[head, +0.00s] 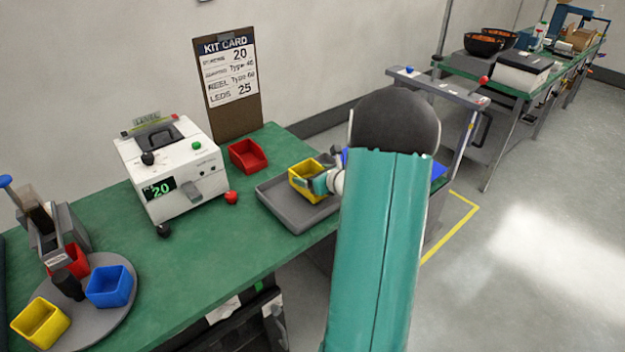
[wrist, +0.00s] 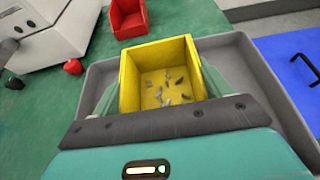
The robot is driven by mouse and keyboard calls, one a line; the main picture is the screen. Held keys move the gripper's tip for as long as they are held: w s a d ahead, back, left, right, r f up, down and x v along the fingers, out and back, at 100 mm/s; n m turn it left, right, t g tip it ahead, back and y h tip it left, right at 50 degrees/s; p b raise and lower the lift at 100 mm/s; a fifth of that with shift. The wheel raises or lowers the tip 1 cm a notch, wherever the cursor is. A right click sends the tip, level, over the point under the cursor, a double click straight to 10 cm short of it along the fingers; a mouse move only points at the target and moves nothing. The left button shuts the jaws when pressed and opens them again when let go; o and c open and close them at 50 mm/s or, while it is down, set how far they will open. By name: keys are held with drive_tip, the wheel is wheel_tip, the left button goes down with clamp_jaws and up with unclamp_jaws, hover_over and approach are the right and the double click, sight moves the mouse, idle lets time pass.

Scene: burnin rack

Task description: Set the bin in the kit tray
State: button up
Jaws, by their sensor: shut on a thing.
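A yellow bin (wrist: 160,82) with several small grey parts inside is between the fingers of my gripper (wrist: 163,100). In the head view the same yellow bin (head: 307,180) is over the grey kit tray (head: 275,207), near the tray's back end. My gripper (head: 318,182) is shut on the bin from its right side, and my arm comes in from the front right. The kit tray's rim also shows in the wrist view (wrist: 243,58). The bin looks upright. I cannot tell whether its base touches the tray floor.
A red bin (head: 247,156) stands on the green bench behind the tray. A white machine (head: 172,170) reading 20 stands left of it. A round grey turntable (head: 112,318) holds blue, red and yellow bins at the front left. A blue surface (wrist: 290,70) lies right of the tray.

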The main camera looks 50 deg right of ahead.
drive_tip(key=shift+s+f, duration=0.1)
drive_tip(key=shift+f, duration=0.75)
drive_tip(key=o, duration=1.1)
drive_tip(key=shift+f, duration=0.1)
